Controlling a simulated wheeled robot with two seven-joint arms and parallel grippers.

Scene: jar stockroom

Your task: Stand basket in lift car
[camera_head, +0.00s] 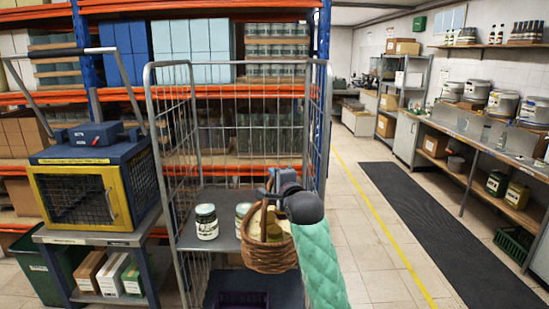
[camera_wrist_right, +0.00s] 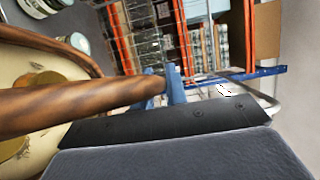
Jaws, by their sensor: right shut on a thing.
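A brown wicker basket (camera_head: 272,258) with pale yellow contents hangs from my right gripper (camera_head: 270,192), in front of the wire roll cage. The gripper is shut on its handle, which also shows large in the right wrist view (camera_wrist_right: 90,108). The basket hangs roughly upright, clear of the surfaces around it as far as I can tell. A blue box with a yellow-framed mesh front (camera_head: 82,197), perhaps the lift car, stands at the left on a grey stand. Its mesh front looks closed, though I cannot tell for sure. My left gripper is out of view.
The roll cage (camera_head: 189,66) has a shelf with a green-labelled jar (camera_head: 206,222) and another jar (camera_head: 243,214) partly behind the basket. Orange and blue racking fills the back. A dark floor mat (camera_head: 440,235) lies in the open aisle, beside a workbench at the right.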

